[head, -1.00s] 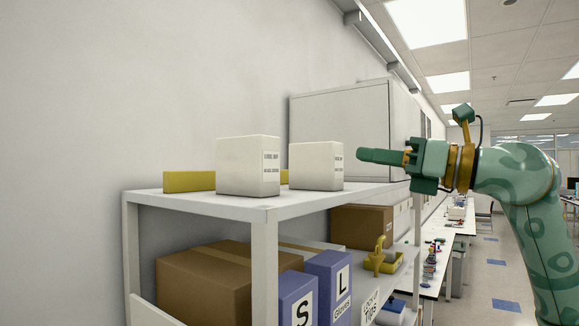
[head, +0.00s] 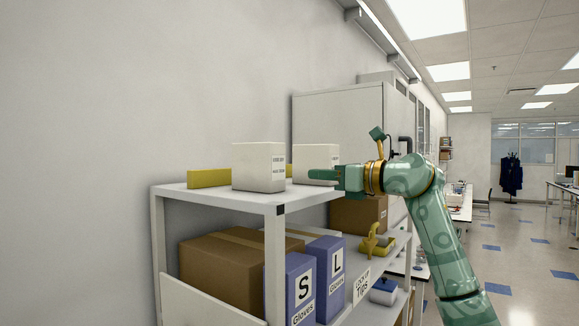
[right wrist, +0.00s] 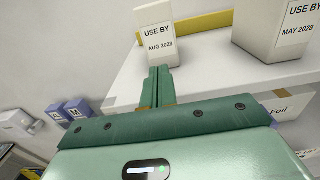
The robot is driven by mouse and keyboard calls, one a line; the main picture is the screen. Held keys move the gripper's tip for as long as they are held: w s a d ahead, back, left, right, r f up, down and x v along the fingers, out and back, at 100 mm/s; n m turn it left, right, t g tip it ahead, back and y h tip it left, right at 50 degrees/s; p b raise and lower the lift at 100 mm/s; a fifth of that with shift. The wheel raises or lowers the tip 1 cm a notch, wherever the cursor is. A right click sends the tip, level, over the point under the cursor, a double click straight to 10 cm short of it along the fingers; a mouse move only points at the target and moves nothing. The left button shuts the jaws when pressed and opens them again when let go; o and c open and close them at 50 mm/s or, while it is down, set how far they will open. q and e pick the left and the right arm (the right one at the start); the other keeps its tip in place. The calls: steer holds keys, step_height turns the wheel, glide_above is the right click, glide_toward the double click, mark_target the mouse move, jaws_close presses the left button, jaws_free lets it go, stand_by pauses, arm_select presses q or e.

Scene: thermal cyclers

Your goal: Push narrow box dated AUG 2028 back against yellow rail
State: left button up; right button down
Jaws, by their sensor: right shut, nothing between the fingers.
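The narrow white box dated AUG 2028 (head: 258,167) stands upright on the top shelf (head: 222,197), nearer to the head camera than the other white box. Its label (right wrist: 158,39) faces my right wrist camera. The yellow rail (head: 209,178) runs along the back of the shelf, and the narrow box hides part of it. It also shows behind the boxes in the right wrist view (right wrist: 205,24). My right gripper (head: 312,175) is shut and empty, pointing at the narrow box's labelled face. A small gap shows between fingertips and box. My left gripper is out of view.
A wider white box dated MAY 2028 (right wrist: 275,32) stands beside the narrow one; my right gripper partly covers it in the head view (head: 316,156). Below are a brown carton (head: 228,258) and purple glove boxes (head: 301,290). A wall rises behind the shelf.

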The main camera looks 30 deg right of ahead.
mark_target(279, 172)
steer(key=p+x, duration=0.3)
steer(key=x, duration=0.4)
steer(key=shift+w, duration=0.4)
steer(key=shift+w+a, duration=0.25)
steer(key=shift+w, duration=0.1)
steer(key=shift+d+f, duration=0.1)
